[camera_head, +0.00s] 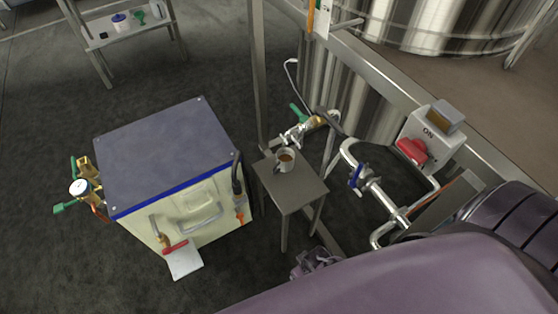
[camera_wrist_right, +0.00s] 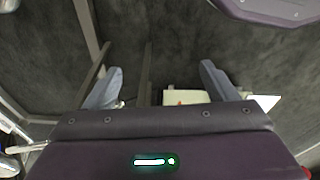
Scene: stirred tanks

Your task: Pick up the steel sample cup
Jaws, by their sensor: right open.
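The steel sample cup (camera_head: 286,160) stands upright on a small grey side table (camera_head: 291,186) in the head view, with brownish contents inside. My right gripper (camera_wrist_right: 162,88) shows in the right wrist view with its two grey fingers spread apart and nothing between them. Dark floor and a thin post show past the fingers. The cup cannot be made out in the wrist view, so its distance from the gripper is unclear. My left gripper is not in view.
A cream cabinet with a blue-grey top (camera_head: 168,155) stands left of the table. Pipework with a blue-handled valve (camera_head: 357,178) and a switch box with a red handle (camera_head: 412,150) stand to the right. A thin upright post (camera_head: 259,80) rises behind the table.

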